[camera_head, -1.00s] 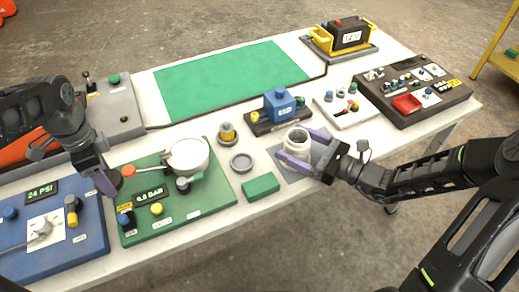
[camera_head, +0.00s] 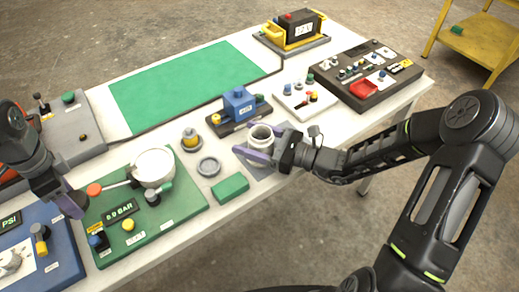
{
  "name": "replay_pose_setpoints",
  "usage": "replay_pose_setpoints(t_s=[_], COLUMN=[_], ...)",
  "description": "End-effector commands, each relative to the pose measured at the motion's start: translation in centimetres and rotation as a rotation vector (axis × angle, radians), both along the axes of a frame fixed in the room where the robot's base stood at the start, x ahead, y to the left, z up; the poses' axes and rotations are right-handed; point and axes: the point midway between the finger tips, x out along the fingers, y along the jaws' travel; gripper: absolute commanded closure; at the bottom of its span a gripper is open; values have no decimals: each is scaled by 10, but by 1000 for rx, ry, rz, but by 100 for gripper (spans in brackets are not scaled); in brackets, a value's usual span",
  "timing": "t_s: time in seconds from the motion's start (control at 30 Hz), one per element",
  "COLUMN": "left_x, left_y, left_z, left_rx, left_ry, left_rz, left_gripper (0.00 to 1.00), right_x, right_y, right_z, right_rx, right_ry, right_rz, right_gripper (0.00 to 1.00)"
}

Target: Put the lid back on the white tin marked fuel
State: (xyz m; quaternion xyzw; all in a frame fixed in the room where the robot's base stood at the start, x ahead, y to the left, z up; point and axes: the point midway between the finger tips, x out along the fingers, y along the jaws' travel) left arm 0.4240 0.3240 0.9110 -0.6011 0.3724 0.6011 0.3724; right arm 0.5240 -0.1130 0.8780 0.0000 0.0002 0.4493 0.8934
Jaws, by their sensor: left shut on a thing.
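The white tin (camera_head: 262,134) stands open-topped on a grey mat at the table's front middle; I cannot read its mark. My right gripper (camera_head: 264,147) is at the tin, one purple finger along its near side; whether it grips it is unclear. My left gripper (camera_head: 74,204) is low over the left panels, beside an orange knob (camera_head: 93,189). It is shut on a small dark thing, mostly hidden; I cannot tell if this is the lid. A grey round piece with a raised rim (camera_head: 208,166) lies left of the tin.
A green block (camera_head: 230,188) and a yellow-topped grey piece (camera_head: 190,138) stand near the tin. A blue device (camera_head: 239,103) is behind it. The green mat (camera_head: 187,82) is clear.

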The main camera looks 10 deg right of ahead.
Motion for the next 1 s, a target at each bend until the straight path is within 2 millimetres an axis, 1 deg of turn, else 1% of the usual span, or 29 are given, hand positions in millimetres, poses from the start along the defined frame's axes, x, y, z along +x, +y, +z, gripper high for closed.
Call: replay_pose_setpoints(t_s=[0.03,0.07,0.83,0.87,1.0], left_x=[0,0,0,0,0], left_y=[0,0,0,0,0], left_z=[0,0,0,0,0], left_rx=[0,0,0,0,0], left_ry=[0,0,0,0,0], left_rz=[0,0,0,0,0], left_gripper=[79,79,79,79,79], right_x=[0,0,0,0,0], right_y=[0,0,0,0,0], right_z=[0,0,0,0,1], right_rx=[0,0,0,0,1], right_ry=[0,0,0,0,-2], right_rz=[0,0,0,0,1], right_gripper=[33,35,98,100,100])
